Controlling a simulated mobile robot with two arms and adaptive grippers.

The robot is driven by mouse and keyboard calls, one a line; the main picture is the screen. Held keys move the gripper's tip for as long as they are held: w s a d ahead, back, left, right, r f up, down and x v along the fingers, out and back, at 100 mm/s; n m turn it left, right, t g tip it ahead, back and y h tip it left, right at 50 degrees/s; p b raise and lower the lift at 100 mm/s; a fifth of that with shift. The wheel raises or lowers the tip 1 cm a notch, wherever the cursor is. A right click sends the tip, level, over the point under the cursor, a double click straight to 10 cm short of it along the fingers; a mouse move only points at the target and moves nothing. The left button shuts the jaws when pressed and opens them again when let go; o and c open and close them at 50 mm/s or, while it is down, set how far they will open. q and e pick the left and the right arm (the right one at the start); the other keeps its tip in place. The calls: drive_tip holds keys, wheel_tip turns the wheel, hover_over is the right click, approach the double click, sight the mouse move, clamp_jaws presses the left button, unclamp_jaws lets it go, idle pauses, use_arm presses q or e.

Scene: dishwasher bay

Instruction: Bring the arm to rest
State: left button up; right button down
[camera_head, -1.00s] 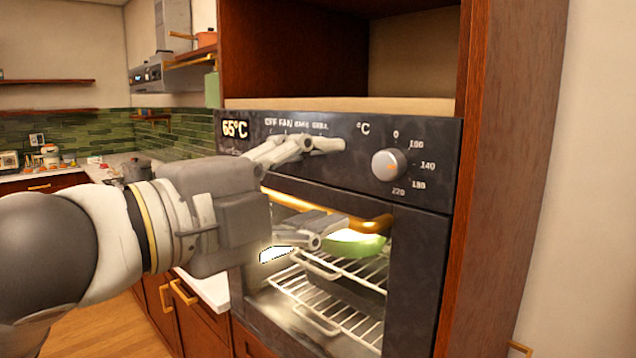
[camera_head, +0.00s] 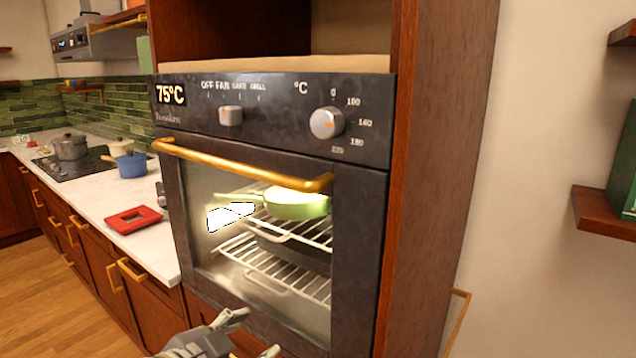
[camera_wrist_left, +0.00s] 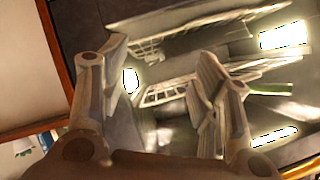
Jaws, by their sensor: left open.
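My left gripper (camera_head: 256,333) is low at the bottom edge of the head view, in front of the lower part of the oven (camera_head: 360,240). Its fingers are spread and nothing is between them. In the left wrist view the open fingers (camera_wrist_left: 162,60) face the lit glass and wire racks (camera_wrist_left: 165,92). The rest of the left arm is mostly below the head view. My right gripper is not in view.
The oven door with its gold handle (camera_head: 245,165) is shut, and a green pan (camera_head: 298,203) sits on a rack inside. The display (camera_head: 171,94) reads 75°C. A counter at left holds a red trivet (camera_head: 133,219) and blue pot (camera_head: 132,165). A shelf (camera_head: 602,212) juts out at right.

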use_arm(q)
drive_tip(key=s+a+f+n+g+y, duration=0.1)
drive_tip(key=s+a+f+n+g, duration=0.2)
drive_tip(key=f, duration=0.5)
drive_tip(key=s+a+f+n+g+y, duration=0.1)
drive_tip(key=s+a+f+n+y, duration=0.1)
drive_tip(key=s+f, duration=0.55)
drive_tip(key=s+a+f+n+g+y, duration=0.2)
drive_tip(key=s+a+f+n+g, duration=0.25)
drive_tip(key=s+f, duration=0.8)
wheel_tip(320, 180, down, 24)
drive_tip(key=s+a+f+g, duration=0.2)
drive_tip(key=s+f, duration=1.5)
drive_tip(key=s, duration=0.1)
drive_tip(key=shift+a+f+m, duration=0.35)
drive_tip(key=shift+a, duration=0.05)
